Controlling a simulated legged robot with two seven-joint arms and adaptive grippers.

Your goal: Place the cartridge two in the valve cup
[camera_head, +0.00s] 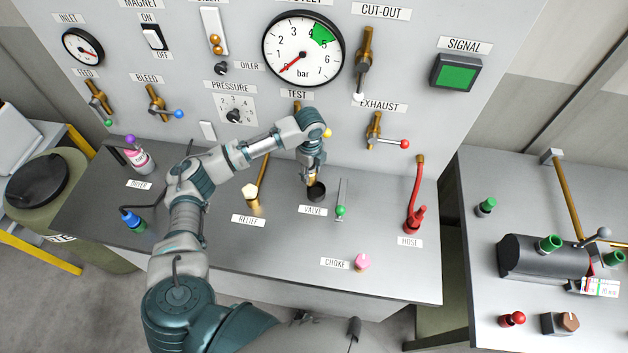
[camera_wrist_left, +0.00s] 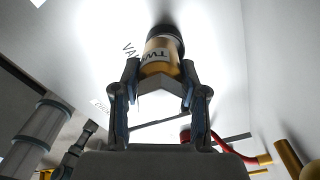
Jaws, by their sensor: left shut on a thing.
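My left gripper (camera_head: 313,172) is shut on cartridge two (camera_wrist_left: 160,58), a brass cylinder with a "TWO" label and a pale hexagonal end between the fingers. The valve cup (camera_head: 317,193) is a short black cup behind the VALVE label (camera_head: 313,210). In the head view the gripper is directly above the cup, and the brass cartridge (camera_head: 311,181) is mostly hidden by the fingers. In the left wrist view the far end of the cartridge meets the black cup (camera_wrist_left: 166,33); I cannot tell how deep it sits. My right gripper is not in view.
A green-knobbed lever (camera_head: 340,211) stands close to the right of the cup. The gauge panel rises behind.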

